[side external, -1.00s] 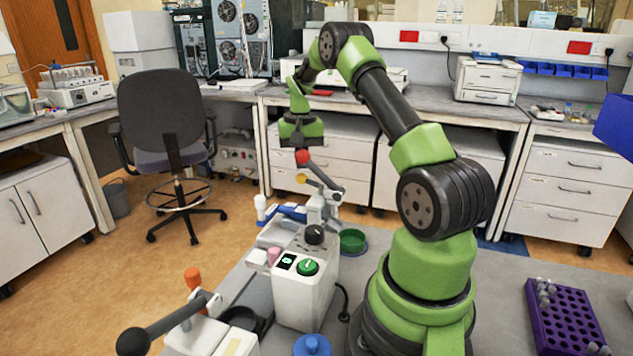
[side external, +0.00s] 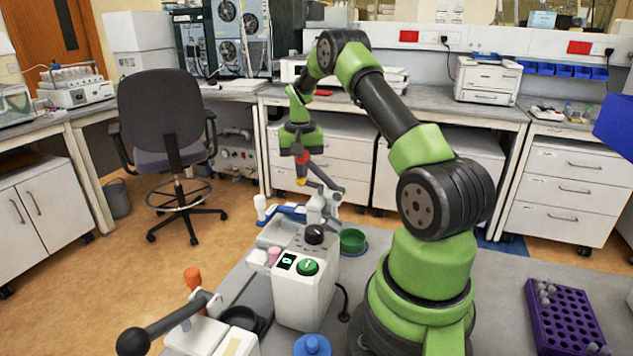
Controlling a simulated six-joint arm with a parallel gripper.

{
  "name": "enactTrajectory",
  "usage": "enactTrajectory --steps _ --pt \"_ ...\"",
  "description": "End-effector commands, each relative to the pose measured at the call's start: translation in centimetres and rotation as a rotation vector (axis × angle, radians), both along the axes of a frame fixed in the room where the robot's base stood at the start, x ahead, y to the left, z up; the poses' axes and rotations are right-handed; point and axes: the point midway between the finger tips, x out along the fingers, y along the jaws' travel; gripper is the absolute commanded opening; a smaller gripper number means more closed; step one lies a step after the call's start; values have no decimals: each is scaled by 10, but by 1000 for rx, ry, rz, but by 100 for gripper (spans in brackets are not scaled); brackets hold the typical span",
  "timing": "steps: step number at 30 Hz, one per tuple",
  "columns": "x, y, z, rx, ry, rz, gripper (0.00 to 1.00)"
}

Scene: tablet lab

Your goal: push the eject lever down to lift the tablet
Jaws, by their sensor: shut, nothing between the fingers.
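A tablet press (side external: 303,290) with a green button and a small display stands on the grey bench. A lever with a red knob (side external: 303,158) rises from its back part, with a yellow knob (side external: 301,182) just below. I cannot tell which lever is the eject lever. My gripper (side external: 300,152) is shut and points down at the red knob, overlapping it in the picture. Contact cannot be told for sure. The tablet cannot be made out.
A second device with a black-knobbed handle (side external: 133,341) and an orange knob (side external: 193,275) is at the front left. A green bowl (side external: 352,240) sits behind the press. A purple rack (side external: 562,318) is at the right. Bare bench lies between rack and arm.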

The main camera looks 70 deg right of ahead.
Motion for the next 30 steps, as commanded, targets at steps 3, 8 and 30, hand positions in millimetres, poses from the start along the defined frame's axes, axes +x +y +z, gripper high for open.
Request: enactTrajectory --steps 3,8,30 --pt "0 0 0 0 0 0 0" --pt "0 0 0 0 0 0 0" --pt "0 0 -8 0 0 -1 0"
